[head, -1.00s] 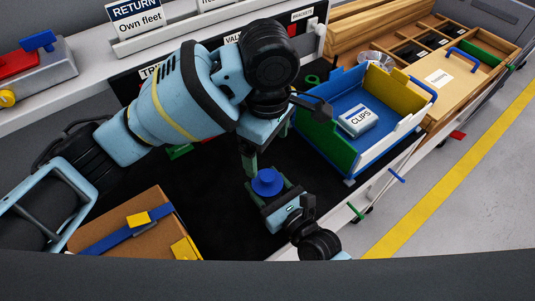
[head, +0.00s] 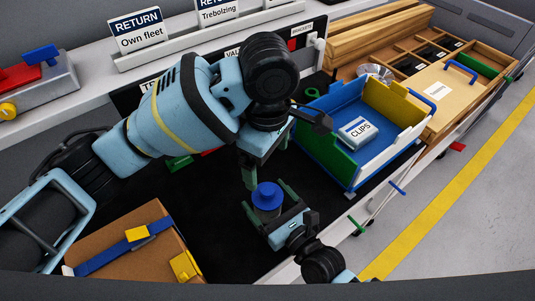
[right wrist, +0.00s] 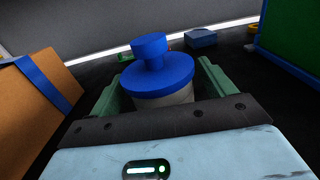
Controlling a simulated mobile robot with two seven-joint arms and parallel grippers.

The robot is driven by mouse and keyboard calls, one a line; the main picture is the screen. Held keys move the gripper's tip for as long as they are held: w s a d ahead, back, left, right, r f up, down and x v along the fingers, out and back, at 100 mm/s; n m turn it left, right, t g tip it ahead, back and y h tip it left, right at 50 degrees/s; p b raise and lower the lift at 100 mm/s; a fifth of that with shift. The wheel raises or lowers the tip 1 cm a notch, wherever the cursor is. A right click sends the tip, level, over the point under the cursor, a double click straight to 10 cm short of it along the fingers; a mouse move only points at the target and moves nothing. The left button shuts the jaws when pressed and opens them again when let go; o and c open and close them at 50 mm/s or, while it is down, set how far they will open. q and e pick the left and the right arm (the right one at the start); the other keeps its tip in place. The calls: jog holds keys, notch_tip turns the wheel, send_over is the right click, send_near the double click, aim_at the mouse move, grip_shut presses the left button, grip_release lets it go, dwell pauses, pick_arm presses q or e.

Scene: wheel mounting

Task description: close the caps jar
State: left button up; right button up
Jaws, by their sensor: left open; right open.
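The caps jar (head: 268,209) stands on the black mat, its grey body partly hidden. A blue lid (head: 267,190) with a raised knob sits on top of it. In the right wrist view the lid (right wrist: 160,84) covers the mouth of the jar (right wrist: 176,99). My right gripper (head: 265,196) is open, with one green finger on each side of the jar; I cannot tell whether they touch it. My left gripper (head: 261,170) is open and points down, just above and behind the lid, apart from it. Its wrist hides part of its fingers.
A blue, green and yellow bin (head: 335,110) holding a CLIPS box (head: 358,132) stands to the right. A cardboard box (head: 135,250) with a blue strap lies at the lower left. A wooden organiser (head: 445,90) is at the upper right. Black mat is free left of the jar.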

aim_at(276, 210)
pick_arm(q)
jog(key=shift+f+b, duration=0.35)
jog(key=shift+f, duration=0.55)
pick_arm(e)
jog(key=v, duration=0.5)
jog(key=shift+s+d+f, duration=0.15)
jog(key=shift+s+d, duration=0.05)
pick_arm(q)
jog(key=shift+f, duration=0.15)
pick_arm(e)
jog(key=shift+s+d, duration=0.4)
jog(key=shift+s, duration=0.2)
